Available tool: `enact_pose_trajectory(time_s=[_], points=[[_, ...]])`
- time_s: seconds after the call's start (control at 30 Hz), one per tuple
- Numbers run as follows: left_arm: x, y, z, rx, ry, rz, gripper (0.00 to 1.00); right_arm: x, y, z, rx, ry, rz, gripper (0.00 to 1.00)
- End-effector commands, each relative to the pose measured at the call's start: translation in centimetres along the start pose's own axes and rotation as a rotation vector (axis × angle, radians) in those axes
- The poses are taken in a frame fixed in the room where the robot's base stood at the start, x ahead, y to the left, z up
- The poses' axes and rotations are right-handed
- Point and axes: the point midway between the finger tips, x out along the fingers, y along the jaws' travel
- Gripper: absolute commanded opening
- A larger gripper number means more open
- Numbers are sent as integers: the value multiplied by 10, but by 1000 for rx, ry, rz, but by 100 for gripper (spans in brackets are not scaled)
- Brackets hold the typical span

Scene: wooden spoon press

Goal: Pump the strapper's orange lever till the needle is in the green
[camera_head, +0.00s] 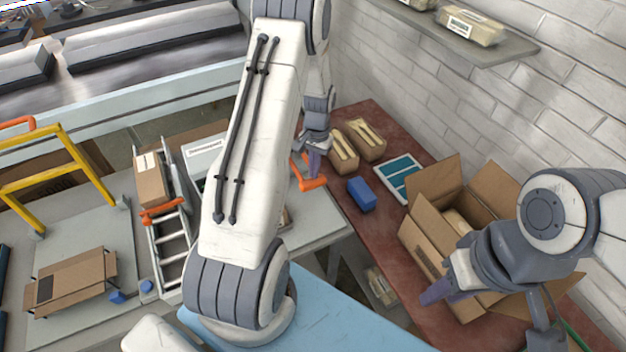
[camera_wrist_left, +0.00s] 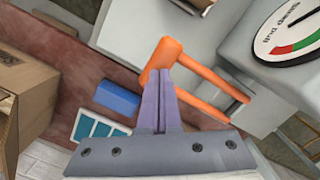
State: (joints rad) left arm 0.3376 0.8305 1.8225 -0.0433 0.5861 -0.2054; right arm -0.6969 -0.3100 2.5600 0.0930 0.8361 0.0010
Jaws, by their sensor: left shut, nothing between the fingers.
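The strapper (camera_head: 202,150) is a pale machine, largely hidden behind my left arm in the head view. Its orange lever (camera_head: 313,184) sticks out at its right; the lever is large in the left wrist view (camera_wrist_left: 200,82). My left gripper (camera_head: 316,163) is shut with nothing between its purple fingers (camera_wrist_left: 161,100). Its tips overlap the lever's orange end in the wrist view; I cannot tell whether they touch.
A red-brown bench (camera_head: 400,290) along the brick wall holds a blue block (camera_head: 361,194), brown packages (camera_head: 368,139), a teal-panelled tray (camera_head: 403,176) and an open carton (camera_head: 420,239). A yellow frame (camera_head: 62,172) and flattened carton (camera_head: 72,278) are at left.

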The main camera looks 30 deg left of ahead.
Motion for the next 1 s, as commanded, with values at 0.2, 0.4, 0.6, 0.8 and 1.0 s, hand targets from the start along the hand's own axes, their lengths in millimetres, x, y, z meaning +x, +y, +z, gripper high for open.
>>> enact_pose_trajectory(time_s=[0.2,0.4,0.6,0.8,1.0], points=[[23,0,-2,0,-2,0,0,16,1,1,0,0,0,38],[43,0,-4,0,0,0,0,30,2,2,0,0,0,38],[43,0,-4,0,0,0,0,28,2,2,0,0,0,38],[43,0,-4,0,-1,0,0,28,2,2,0,0,0,38],[35,0,-21,1,2,0,0,23,2,1,0,0,0,38]])
